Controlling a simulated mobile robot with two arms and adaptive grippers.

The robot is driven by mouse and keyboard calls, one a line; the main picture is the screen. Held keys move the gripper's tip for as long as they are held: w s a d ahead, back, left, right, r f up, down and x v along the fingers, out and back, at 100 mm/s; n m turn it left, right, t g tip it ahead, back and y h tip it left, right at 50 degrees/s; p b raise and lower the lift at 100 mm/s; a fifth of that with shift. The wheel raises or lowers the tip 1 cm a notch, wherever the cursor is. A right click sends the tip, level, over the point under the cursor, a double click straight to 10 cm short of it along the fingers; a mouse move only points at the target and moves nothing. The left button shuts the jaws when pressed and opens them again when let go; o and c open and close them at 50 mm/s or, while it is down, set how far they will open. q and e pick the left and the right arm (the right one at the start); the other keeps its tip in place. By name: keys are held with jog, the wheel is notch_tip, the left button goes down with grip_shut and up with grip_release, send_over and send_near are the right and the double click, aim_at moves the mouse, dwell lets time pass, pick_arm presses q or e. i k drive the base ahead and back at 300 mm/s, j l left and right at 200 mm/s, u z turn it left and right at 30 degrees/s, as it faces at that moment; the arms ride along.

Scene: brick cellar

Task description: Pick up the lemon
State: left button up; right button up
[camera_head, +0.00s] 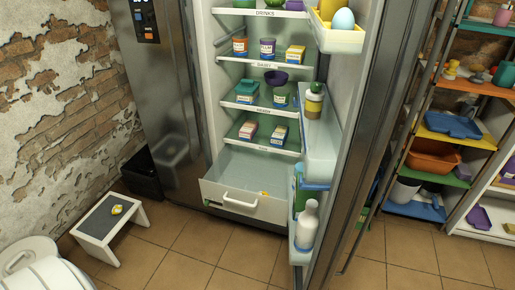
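A small yellow object (117,209), which looks like the lemon, lies on the dark top of a low white stool (98,238) at the left, near the brick wall. It is too small to make out in detail. Neither of my grippers shows in the head view.
An open fridge stands in the middle with stocked shelves, a pulled-out bottom drawer (243,199) and its door (345,150) swung out to the right. A black bin (142,174) stands behind the stool. A white rounded object (40,272) fills the lower left. Tiled floor (190,250) is clear in front.

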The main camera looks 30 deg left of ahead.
aim_at(117, 209)
jog(key=u, duration=1.15)
